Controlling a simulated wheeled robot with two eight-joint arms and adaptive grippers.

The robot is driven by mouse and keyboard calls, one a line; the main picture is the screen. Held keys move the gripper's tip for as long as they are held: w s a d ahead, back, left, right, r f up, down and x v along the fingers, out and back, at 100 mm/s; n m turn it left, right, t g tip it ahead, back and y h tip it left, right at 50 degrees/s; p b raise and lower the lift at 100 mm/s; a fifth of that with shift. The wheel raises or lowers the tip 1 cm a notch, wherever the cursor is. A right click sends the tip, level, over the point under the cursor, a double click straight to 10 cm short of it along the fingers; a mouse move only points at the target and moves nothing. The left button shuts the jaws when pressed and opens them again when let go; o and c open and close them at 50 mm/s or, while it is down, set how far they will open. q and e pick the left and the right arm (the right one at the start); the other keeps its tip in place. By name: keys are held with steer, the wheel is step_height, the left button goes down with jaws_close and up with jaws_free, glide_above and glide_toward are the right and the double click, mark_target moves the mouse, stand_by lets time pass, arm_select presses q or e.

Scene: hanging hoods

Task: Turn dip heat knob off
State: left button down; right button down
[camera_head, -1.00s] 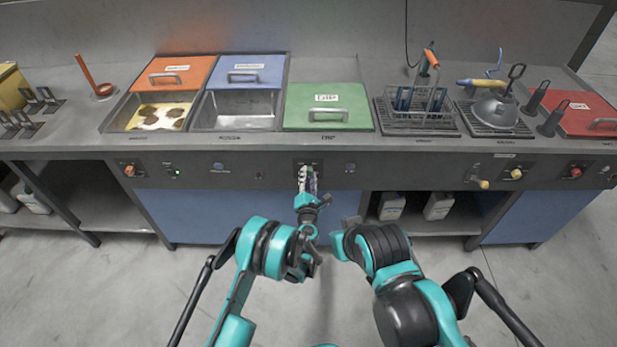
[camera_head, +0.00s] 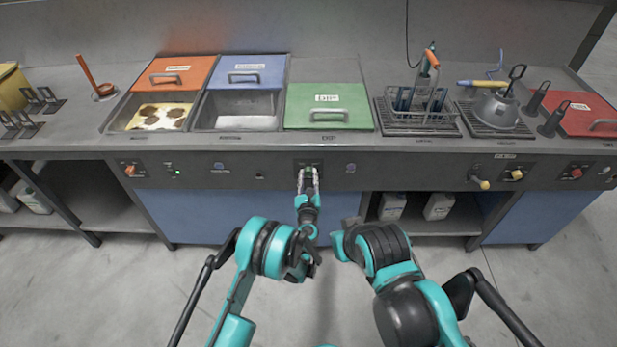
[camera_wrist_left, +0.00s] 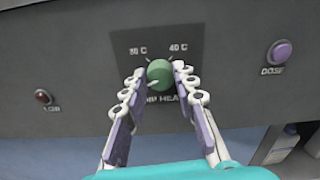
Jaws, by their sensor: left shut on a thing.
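The dip heat knob (camera_wrist_left: 159,73) is a round green dial with a pale pointer mark. It sits on a dark plate on the front panel, with 30 C and 40 C marks above it and a partly covered heat label below. In the left wrist view its mark points to the lower left. My left gripper (camera_wrist_left: 157,82) is shut on the knob, one finger on each side. In the head view the left gripper (camera_head: 308,176) reaches the panel below the green lid, and its fingers mostly hide the knob. My right arm is folded at the lower middle; its fingertips cannot be made out.
A purple dose button (camera_wrist_left: 279,51) is to the right of the knob and a small dark red lamp (camera_wrist_left: 43,96) to the left. The green-lidded dip tank (camera_head: 328,104) is above. Blue cabinet doors and open shelves lie below the panel.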

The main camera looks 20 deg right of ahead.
mark_target(308, 150)
arm_select(q)
steer(key=shift+n, duration=0.7)
steer(key=c, duration=1.2)
jaws_free()
step_height(308, 150, up, 10)
steer(key=shift+a+f, duration=0.1)
